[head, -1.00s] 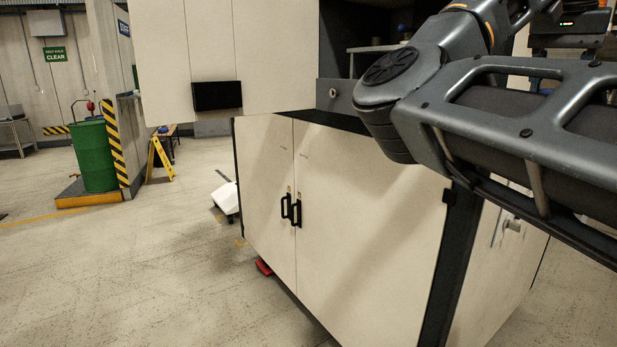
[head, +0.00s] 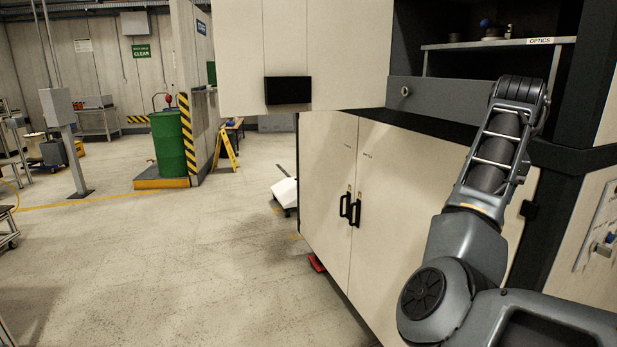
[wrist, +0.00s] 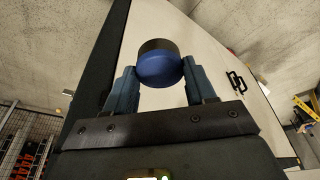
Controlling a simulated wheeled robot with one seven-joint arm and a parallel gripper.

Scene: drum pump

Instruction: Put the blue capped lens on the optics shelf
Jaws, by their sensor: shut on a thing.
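My gripper (wrist: 160,85) shows in the wrist view, shut on the blue capped lens (wrist: 158,70). The lens has a blue cap on the near side and a dark body beyond it, held between the two blue-grey fingers. The optics shelf (head: 500,43), labelled OPTICS, is inside the open cabinet at the upper right of the head view. Several small items stand on it, one with a blue top (head: 485,24). In the head view my arm is bent in front of the cabinet, below the shelf; the gripper and held lens cannot be made out there.
The cabinet's lower doors (head: 385,190) are shut, with black handles. A pale panel (head: 325,50) juts out left of the shelf opening. A green drum (head: 168,143) and a yellow floor sign (head: 228,150) stand further back. Open floor lies to the left.

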